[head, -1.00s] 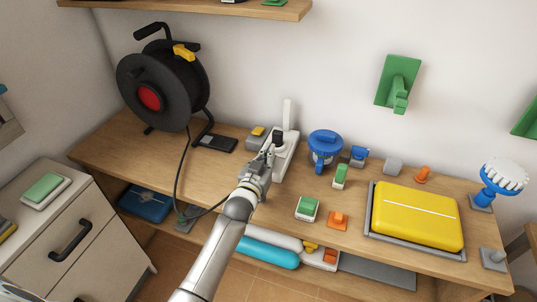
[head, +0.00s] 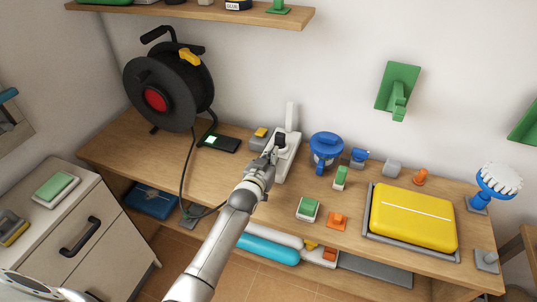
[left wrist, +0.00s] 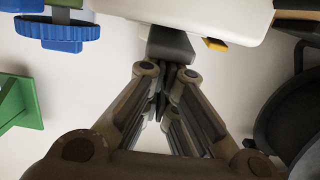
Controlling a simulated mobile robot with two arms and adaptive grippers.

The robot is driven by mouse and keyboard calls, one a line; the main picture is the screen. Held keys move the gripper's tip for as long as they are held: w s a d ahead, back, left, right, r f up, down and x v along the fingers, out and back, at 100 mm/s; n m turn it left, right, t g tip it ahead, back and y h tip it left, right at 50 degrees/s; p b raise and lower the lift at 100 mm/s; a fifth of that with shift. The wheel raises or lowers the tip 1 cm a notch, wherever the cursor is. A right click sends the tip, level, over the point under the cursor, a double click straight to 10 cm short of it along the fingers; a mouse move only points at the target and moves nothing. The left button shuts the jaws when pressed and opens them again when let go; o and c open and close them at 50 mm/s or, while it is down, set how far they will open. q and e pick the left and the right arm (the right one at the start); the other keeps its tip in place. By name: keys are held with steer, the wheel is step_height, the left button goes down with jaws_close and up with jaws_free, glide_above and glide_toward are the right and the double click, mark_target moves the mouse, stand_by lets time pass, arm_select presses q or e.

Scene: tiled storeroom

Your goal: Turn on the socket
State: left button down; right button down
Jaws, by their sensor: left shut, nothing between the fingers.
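A white unit with an upright back plate (head: 287,158), which looks like the socket, stands on the workbench against the wall. A black switch or knob (head: 280,140) sticks up from it. My left gripper (head: 268,159) is shut and empty at the unit's left front side, close to the black part; I cannot tell if they touch. In the left wrist view my closed fingers (left wrist: 161,97) point toward the black part (left wrist: 171,45) below the white body (left wrist: 190,14). A black flat box (head: 222,143) left of the unit shows a lit green square. My right gripper is not in view.
A black cable reel (head: 165,90) stands on the left of the bench (head: 130,150), its cable hanging in front. A shelf (head: 200,12) is above.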

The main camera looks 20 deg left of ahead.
arm_select(q)
steer(key=r+p, duration=0.2)
steer(key=r, duration=0.1)
steer(key=w+r+p, duration=0.1)
steer(key=r, duration=0.1)
steer(key=shift+p, duration=0.35)
steer(key=shift+s+f+b, duration=0.35)
steer(key=shift+s+b, duration=0.1)
steer(key=shift+s, duration=0.35)
steer(key=s+r, duration=0.3)
steer(key=s, duration=0.4)
steer(key=shift+s+a+r, duration=0.15)
steer(key=shift+s+r, duration=0.2)
steer(key=shift+s, duration=0.05)
